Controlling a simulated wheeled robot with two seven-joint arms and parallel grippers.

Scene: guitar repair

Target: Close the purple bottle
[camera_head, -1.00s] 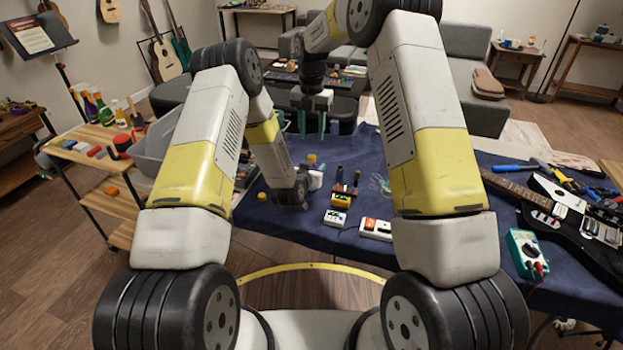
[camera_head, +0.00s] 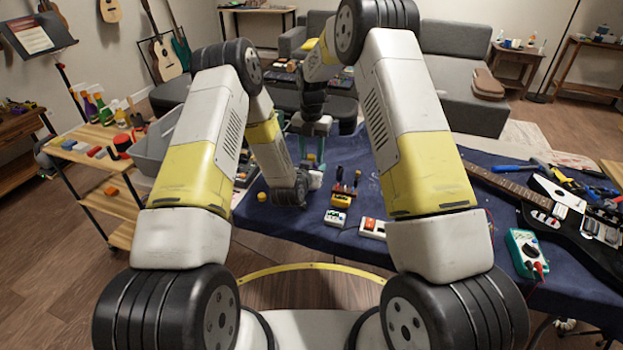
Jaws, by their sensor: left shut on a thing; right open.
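My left gripper (camera_head: 314,180) is low over the blue-covered table, largely hidden by its own wrist. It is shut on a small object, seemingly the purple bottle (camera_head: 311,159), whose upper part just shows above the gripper. My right gripper (camera_head: 311,152) points down from above with its green fingers apart, at the top of the bottle. Whether the fingers touch it cannot be told. A small yellow round piece (camera_head: 262,197) lies on the table left of my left wrist; I cannot tell if it is a cap.
Pedals (camera_head: 336,218) and a small yellow box (camera_head: 341,200) stand on the cloth just right of my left gripper. A black guitar (camera_head: 560,225) and a green meter (camera_head: 526,253) lie farther right. A grey bin (camera_head: 152,150) is at left.

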